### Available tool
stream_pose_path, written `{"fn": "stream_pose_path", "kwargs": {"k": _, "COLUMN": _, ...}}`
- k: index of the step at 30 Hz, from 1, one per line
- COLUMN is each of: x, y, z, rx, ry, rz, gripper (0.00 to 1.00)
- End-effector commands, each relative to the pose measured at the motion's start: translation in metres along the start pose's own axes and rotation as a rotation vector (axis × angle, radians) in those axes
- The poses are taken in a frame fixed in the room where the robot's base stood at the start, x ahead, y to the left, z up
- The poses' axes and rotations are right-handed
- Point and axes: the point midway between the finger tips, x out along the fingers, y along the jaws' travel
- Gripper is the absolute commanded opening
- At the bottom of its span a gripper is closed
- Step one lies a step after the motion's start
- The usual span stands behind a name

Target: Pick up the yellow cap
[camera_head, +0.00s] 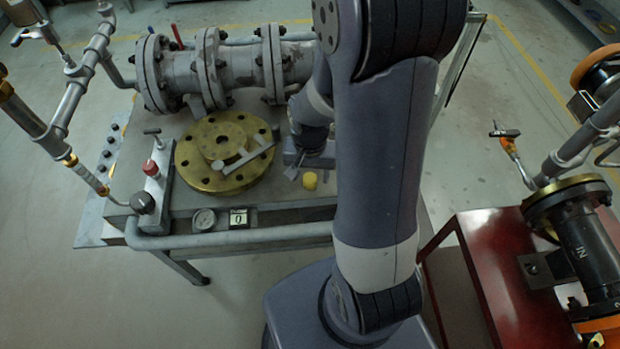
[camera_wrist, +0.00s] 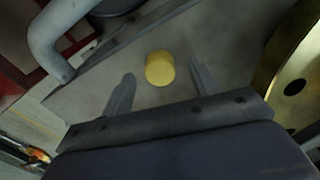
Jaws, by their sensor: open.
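The yellow cap (camera_head: 309,180) is a small round piece standing on the grey table (camera_head: 200,212), near its front edge and right of the brass flange. In the wrist view the yellow cap (camera_wrist: 160,68) lies between and a little beyond the two fingertips. My gripper (camera_wrist: 160,78) is open and empty, its fingers apart on either side of the cap's line. In the head view my gripper (camera_head: 302,172) hangs just behind and above the cap, partly hidden by my arm. Whether the fingertips are level with the cap cannot be told.
A brass flange (camera_head: 200,166) with a grey bar on it lies left of the cap. Grey flanged piping (camera_head: 182,72) runs along the back. A gauge (camera_head: 204,219) and a small display (camera_head: 239,218) sit at the front edge, beside the grey rail (camera_head: 235,238). A red cabinet (camera_head: 500,260) stands right.

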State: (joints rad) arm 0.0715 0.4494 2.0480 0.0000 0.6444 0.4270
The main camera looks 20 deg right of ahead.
Motion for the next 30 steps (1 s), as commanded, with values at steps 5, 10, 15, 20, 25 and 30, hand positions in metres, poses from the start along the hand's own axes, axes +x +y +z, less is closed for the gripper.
{"fn": "stream_pose_path", "kwargs": {"k": 5, "x": 0.0082, "y": 0.0, "z": 0.0003, "rx": 0.0, "ry": 0.0, "rz": 0.0, "gripper": 0.58}}
{"fn": "stream_pose_path", "kwargs": {"k": 10, "x": 0.0079, "y": 0.0, "z": 0.0002, "rx": 0.0, "ry": 0.0, "rz": 0.0, "gripper": 0.58}}
{"fn": "stream_pose_path", "kwargs": {"k": 15, "x": 0.0077, "y": 0.0, "z": 0.0001, "rx": 0.0, "ry": 0.0, "rz": 0.0, "gripper": 0.45}}
{"fn": "stream_pose_path", "kwargs": {"k": 20, "x": 0.0077, "y": 0.0, "z": 0.0001, "rx": 0.0, "ry": 0.0, "rz": 0.0, "gripper": 0.31}}
{"fn": "stream_pose_path", "kwargs": {"k": 25, "x": 0.0076, "y": 0.0, "z": 0.0001, "rx": 0.0, "ry": 0.0, "rz": 0.0, "gripper": 0.18}}
{"fn": "stream_pose_path", "kwargs": {"k": 30, "x": 0.0076, "y": 0.0, "z": 0.0001, "rx": 0.0, "ry": 0.0, "rz": 0.0, "gripper": 0.11}}
